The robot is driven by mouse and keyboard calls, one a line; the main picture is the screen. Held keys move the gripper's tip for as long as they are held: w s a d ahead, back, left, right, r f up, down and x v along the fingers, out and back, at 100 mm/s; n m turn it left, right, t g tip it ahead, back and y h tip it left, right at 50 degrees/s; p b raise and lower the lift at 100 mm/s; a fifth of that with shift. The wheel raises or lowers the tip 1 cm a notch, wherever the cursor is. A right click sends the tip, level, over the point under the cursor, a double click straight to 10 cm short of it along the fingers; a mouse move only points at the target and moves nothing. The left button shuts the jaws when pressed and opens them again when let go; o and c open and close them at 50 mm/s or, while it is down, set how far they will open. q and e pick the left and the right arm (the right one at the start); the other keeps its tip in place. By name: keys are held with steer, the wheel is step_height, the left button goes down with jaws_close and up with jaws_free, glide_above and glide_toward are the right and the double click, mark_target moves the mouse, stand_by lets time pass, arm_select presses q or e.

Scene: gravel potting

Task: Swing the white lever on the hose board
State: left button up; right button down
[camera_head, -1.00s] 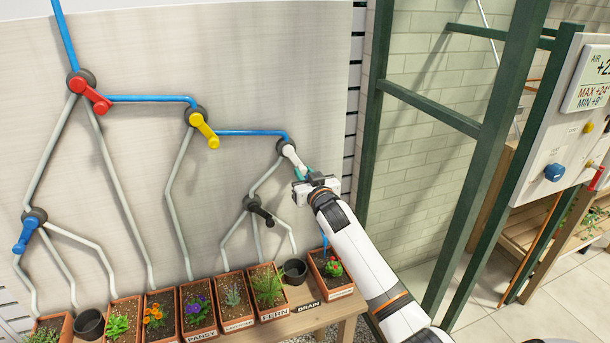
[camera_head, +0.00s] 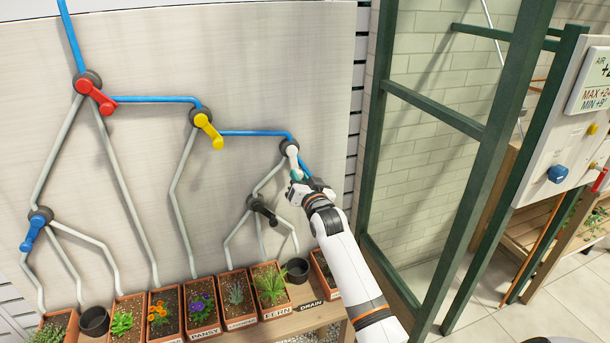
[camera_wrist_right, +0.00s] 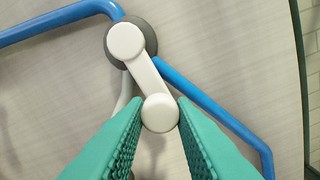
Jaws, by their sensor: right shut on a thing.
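The white lever (camera_head: 293,158) sits on a dark round hub at the right end of the blue line on the hose board (camera_head: 240,60). It points down and slightly right in the head view. My right gripper (camera_head: 298,181) is at its free end. In the right wrist view the white lever (camera_wrist_right: 152,85) has its round end between my green fingertips (camera_wrist_right: 158,118), which are shut on it. A blue pipe (camera_wrist_right: 215,110) runs down right from the hub, and a grey pipe goes down behind the lever. My left gripper is not in view.
Red (camera_head: 95,92), yellow (camera_head: 208,130), blue (camera_head: 33,233) and black (camera_head: 262,210) levers sit on the same board. Planted pots stand on a shelf (camera_head: 320,315) below. A green frame post (camera_head: 375,100) stands right of the board, near my right arm.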

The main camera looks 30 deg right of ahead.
steer(key=shift+w+a+r+m+p, duration=0.15)
steer(key=shift+a+m+p, duration=0.45)
steer(key=shift+m, duration=0.6)
steer(key=shift+w+a+r+m+p, duration=0.1)
steer(key=shift+a+m+p, duration=0.4)
steer(key=shift+m, duration=0.7)
steer(key=shift+w+a+r+m+p, duration=0.15)
steer(key=shift+a+m+p, duration=0.45)
steer(key=shift+m, duration=0.6)
steer(key=shift+a, duration=0.1)
steer(key=c, duration=1.2)
jaws_free()
steer(key=shift+c, duration=0.2)
steer(key=b+v, duration=0.2)
steer(key=v, duration=1)
